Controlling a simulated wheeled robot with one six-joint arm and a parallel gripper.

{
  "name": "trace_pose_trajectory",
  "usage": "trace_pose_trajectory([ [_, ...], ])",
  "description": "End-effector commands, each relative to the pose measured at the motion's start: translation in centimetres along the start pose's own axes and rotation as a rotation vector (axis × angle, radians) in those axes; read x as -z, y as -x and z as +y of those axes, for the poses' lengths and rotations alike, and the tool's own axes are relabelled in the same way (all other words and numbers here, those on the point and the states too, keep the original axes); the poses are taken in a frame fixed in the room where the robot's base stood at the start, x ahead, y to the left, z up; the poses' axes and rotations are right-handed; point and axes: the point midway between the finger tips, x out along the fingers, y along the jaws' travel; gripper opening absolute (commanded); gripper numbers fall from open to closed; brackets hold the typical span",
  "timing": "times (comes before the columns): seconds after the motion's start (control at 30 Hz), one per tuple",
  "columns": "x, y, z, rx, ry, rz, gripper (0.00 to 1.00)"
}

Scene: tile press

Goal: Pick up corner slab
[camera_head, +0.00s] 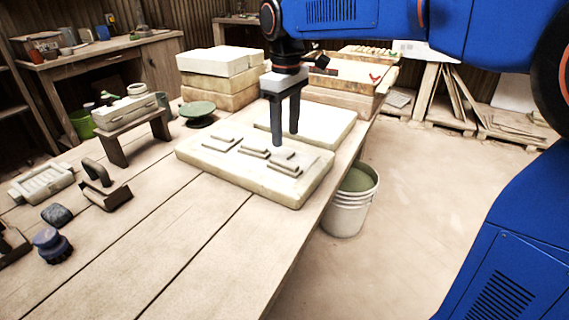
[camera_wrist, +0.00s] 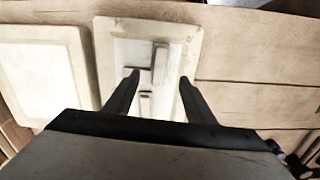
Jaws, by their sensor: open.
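My gripper (camera_head: 285,140) is open and empty, pointing down above a pale slab board (camera_head: 205,162) on the workbench. Small flat slabs lie on the board: one at the left (camera_head: 223,139), one in the middle (camera_head: 254,150) and stacked pieces at the right (camera_head: 285,163). I cannot tell which one is the corner slab. In the wrist view my gripper (camera_wrist: 157,82) has its fingers spread over the board (camera_wrist: 110,30). One raised slab (camera_wrist: 160,64) shows between and beyond the fingertips. Another piece (camera_wrist: 145,98) is partly hidden by my gripper body.
A second pale block (camera_head: 335,128) lies just behind the board. Stacked blocks (camera_head: 215,95), a green round stand (camera_head: 197,112) and a small wooden stand (camera_head: 130,130) are to the left. A bucket (camera_head: 350,205) stands beside the bench edge.

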Motion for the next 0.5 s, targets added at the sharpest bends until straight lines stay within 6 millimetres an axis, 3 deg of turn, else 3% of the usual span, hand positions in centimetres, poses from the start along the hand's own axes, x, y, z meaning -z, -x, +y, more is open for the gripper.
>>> trace_pose_trajectory([
  [0.2,0.0,-3.1,0.0,0.001,0.0,-0.001,0.5],
  [0.5,0.2,-5.2,0.1,0.001,0.0,-0.001,0.5],
])
